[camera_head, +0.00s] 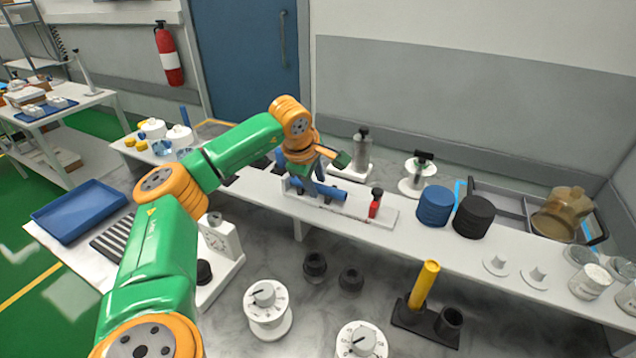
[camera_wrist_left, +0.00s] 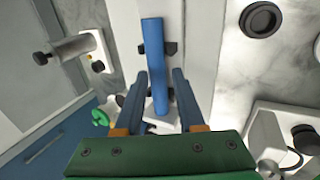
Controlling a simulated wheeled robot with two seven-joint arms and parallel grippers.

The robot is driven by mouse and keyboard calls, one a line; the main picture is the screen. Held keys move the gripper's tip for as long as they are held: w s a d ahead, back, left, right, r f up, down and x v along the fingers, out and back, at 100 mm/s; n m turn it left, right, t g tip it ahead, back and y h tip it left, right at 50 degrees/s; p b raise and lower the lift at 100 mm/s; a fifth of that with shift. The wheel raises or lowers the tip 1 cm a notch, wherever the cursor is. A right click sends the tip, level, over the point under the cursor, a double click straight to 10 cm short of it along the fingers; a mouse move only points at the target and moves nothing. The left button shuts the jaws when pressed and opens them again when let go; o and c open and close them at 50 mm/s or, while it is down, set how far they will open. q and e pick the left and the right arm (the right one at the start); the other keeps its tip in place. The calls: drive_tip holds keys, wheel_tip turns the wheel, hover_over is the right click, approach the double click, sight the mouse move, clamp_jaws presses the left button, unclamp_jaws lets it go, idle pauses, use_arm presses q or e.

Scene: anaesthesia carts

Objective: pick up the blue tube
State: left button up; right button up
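The blue tube (camera_head: 332,193) lies on a long white base on the bench in the head view. In the left wrist view the blue tube (camera_wrist_left: 154,50) runs lengthwise between the fingers. My left gripper (camera_head: 318,182) is just over the tube in the head view, its fingers partly hiding it. In the left wrist view my left gripper (camera_wrist_left: 159,75) is open, one finger on each side of the tube, with gaps visible. Whether the fingers are low enough to surround the tube is hard to tell. My right gripper is not in view.
A red-bodied item (camera_head: 375,205) stands on the base's right end. A yellow tube (camera_head: 424,283) stands in a black holder in front. White dials (camera_head: 267,301) stand in the foreground.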

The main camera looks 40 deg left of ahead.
use_arm(q)
drive_tip(key=shift+w+a+f, duration=0.35)
drive_tip(key=shift+w+f, duration=0.1)
drive_tip(key=shift+f, duration=0.2)
drive_tip(key=shift+s+d+r, duration=0.1)
drive_tip(key=c, duration=0.3)
clamp_jaws()
